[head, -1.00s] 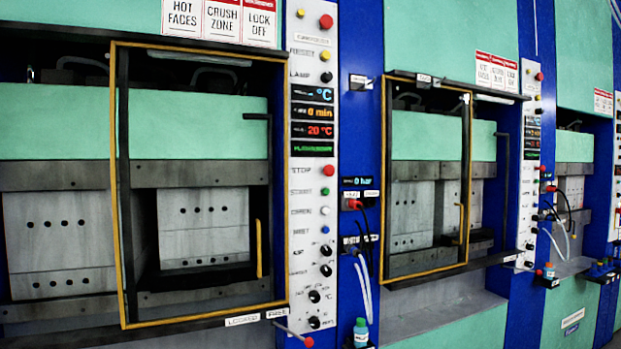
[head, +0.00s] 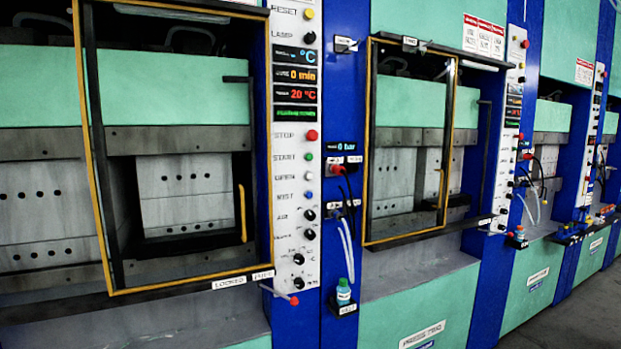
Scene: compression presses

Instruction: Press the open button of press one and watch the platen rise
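The nearest press (head: 120,98) fills the left of the head view, with green upper block and grey plates behind a yellow-framed guard door (head: 92,200). Its control panel (head: 296,225) stands to the right of the door. The panel has a red STOP button (head: 312,135), a green START button (head: 309,156), a white OPEN button (head: 308,176) and a blue button (head: 308,196) below. The displays (head: 296,75) read 0 min and 20 °C. The second press, labelled PRESS TWO (head: 422,335), stands to the right. Neither gripper is in view.
A lever with a red tip (head: 293,300) juts out below the panel. A small bottle (head: 343,292) sits on a bracket beside it. Further presses recede to the right. Open grey floor (head: 570,325) shows at the lower right.

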